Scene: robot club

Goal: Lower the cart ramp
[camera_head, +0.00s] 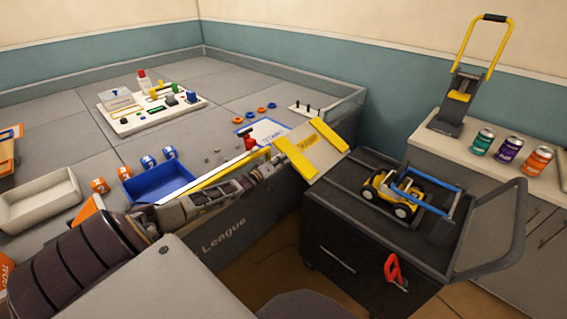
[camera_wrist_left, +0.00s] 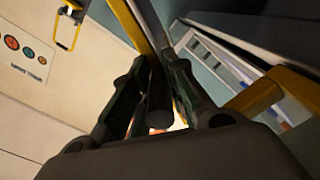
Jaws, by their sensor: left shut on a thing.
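My left gripper (camera_head: 270,170) is at the ramp's left edge. In the left wrist view its fingers (camera_wrist_left: 160,95) are closed around a dark bar (camera_wrist_left: 159,103), with yellow strips close by. The gripper hides much of the contact in the head view. My right gripper is in neither view.
A yellow-and-blue wheeled robot (camera_head: 398,193) stands on the cart top, and a red clip (camera_head: 394,268) hangs on its front. The walled grey table (camera_head: 60,121) holds a blue tray (camera_head: 160,186) and small parts. A counter with several cans (camera_head: 509,149) stands right.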

